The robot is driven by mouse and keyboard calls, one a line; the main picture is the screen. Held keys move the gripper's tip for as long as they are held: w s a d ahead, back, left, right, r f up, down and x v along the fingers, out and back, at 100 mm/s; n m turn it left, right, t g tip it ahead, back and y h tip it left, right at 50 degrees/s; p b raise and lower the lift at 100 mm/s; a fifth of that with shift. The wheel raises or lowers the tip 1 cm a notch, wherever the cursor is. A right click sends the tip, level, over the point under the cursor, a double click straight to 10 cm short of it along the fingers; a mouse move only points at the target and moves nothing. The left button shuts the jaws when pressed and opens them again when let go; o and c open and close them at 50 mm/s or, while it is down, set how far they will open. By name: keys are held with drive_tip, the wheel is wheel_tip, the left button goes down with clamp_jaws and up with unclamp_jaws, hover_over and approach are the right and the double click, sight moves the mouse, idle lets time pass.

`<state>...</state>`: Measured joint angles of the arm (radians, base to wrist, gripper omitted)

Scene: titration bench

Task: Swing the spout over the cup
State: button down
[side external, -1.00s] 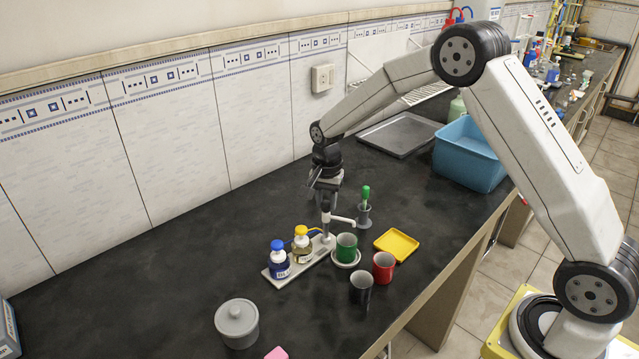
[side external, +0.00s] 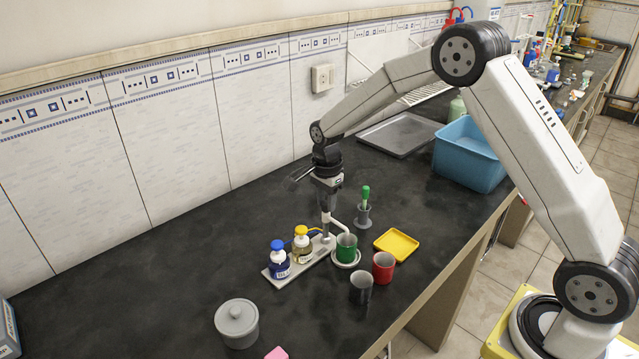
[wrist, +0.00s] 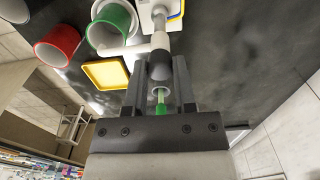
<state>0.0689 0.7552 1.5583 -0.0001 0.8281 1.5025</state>
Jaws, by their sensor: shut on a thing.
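A white spout (side external: 338,224) comes off a short upright post (side external: 325,228) on a light base plate (side external: 318,250). Its bent tip is over the mouth of the green cup (side external: 347,252). The cup stands on a pale round saucer (side external: 354,262). My gripper (side external: 326,192) is at the top of the post. In the wrist view my gripper (wrist: 161,75) is shut on the dark knob (wrist: 160,71) of the spout. There the white spout (wrist: 128,49) reaches left to the green cup (wrist: 112,20). The cup's inside under the tip is partly hidden.
A blue-capped bottle (side external: 279,264) and a yellow-capped bottle (side external: 302,248) stand on the plate. A red cup (side external: 383,268), a dark cup (side external: 361,289), a yellow tray (side external: 397,244) and a green-handled tool (side external: 365,196) in a holder are close by.

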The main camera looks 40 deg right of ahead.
unclamp_jaws()
drive_tip(key=shift+r, duration=3.5)
drive_tip(key=shift+s+a+n, duration=0.15)
drive_tip(key=shift+s+n, duration=0.35)
drive_tip(key=shift+s, duration=0.05)
drive_tip(key=s+a+f+n+t, duration=0.1)
drive_tip(key=s+n, duration=0.7)
drive_tip(key=s, duration=0.3)
drive_tip(key=s+a+f+n+t, duration=0.1)
drive_tip(key=s+a+n, duration=0.1)
drive_tip(key=s+n, duration=0.7)
drive_tip(key=shift+s+t, duration=0.3)
drive_tip(key=shift+s, duration=0.55)
